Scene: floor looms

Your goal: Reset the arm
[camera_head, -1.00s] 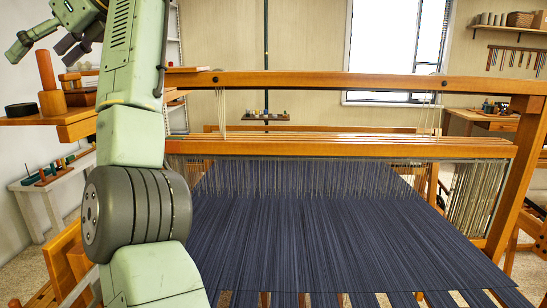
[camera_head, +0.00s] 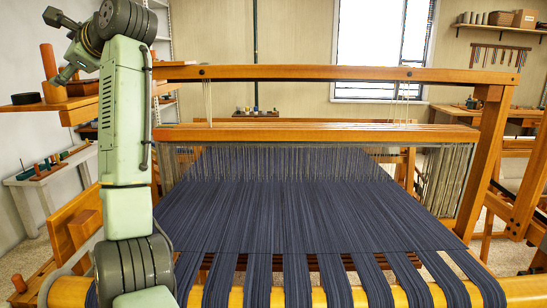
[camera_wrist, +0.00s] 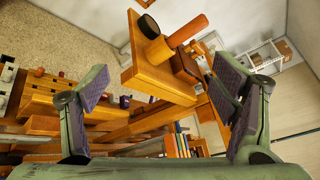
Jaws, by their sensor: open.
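My arm (camera_head: 125,110) stands upright at the left of the head view and bends over at the top toward the left. My gripper (camera_head: 58,47) is at the upper left, by the wooden shelf with the cylinders. In the wrist view my gripper (camera_wrist: 160,72) has its two dark-padded fingers wide apart, with nothing between them held. Beyond the fingers is the wooden shelf (camera_wrist: 158,75) with an orange cylinder (camera_wrist: 188,31) and a black disc (camera_wrist: 148,26). The distance from the fingers to these is hard to tell.
A large wooden loom (camera_head: 330,74) with dark blue warp (camera_head: 300,205) fills the middle and right, its front beam (camera_head: 325,297) close by. A white bench (camera_head: 38,178) with spools is at the left. A wall shelf (camera_head: 505,29) hangs at the far right.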

